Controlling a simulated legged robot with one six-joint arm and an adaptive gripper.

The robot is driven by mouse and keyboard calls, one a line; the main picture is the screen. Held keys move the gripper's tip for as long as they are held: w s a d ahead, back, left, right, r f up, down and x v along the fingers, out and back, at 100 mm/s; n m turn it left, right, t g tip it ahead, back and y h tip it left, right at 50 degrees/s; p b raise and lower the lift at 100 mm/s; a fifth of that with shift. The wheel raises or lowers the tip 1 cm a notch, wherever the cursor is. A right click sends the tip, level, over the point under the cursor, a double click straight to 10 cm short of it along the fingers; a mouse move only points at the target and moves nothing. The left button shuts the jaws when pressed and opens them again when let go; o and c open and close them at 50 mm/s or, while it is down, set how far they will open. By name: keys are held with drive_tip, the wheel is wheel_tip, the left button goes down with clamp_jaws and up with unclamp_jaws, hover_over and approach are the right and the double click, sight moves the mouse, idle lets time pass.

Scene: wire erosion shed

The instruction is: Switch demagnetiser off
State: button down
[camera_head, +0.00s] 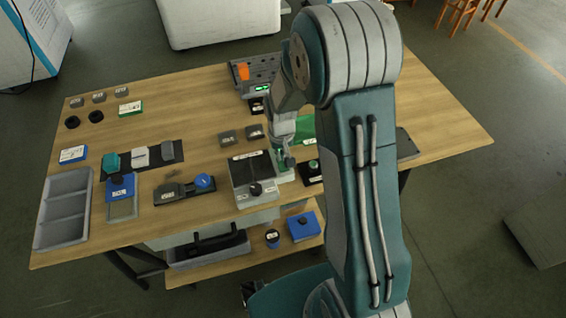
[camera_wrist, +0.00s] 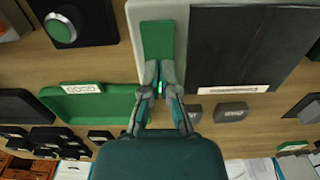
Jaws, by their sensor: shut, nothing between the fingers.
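A grey unit with a black top plate (camera_head: 252,170) stands near the front edge of the table, and I take it for the demagnetiser; its label is too small to read. It also shows in the wrist view (camera_wrist: 240,45), with a green strip (camera_wrist: 158,40) set in its grey side panel. My gripper (camera_wrist: 160,88) is shut and empty, with its fingertips over the near end of that green strip. I cannot tell whether they touch it. In the head view my gripper (camera_head: 289,163) is low beside the unit's right side, and partly hidden.
A black box with a round green button (camera_wrist: 61,28) stands beside the unit. A green tray labelled GOOD (camera_wrist: 95,103) lies close to my gripper. A grey compartment tray (camera_head: 64,208) is at the table's left, with bare wood (camera_head: 185,100) towards the back.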

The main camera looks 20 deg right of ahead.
drive_tip(key=shift+f, duration=0.15)
drive_tip(key=shift+r, duration=3.55)
drive_tip(key=shift+s+r, duration=0.1)
drive_tip(key=shift+r, duration=0.15)
drive_tip(key=s+r+t, duration=0.3)
drive_tip(key=s+r, duration=0.5)
drive_tip(key=r, duration=0.5)
drive_tip(key=s+r+t, duration=0.2)
drive_tip(key=s+r, duration=0.4)
drive_tip(key=s, duration=0.6)
drive_tip(key=shift+s+r+t, duration=0.3)
drive_tip(key=shift+s+r, duration=0.1)
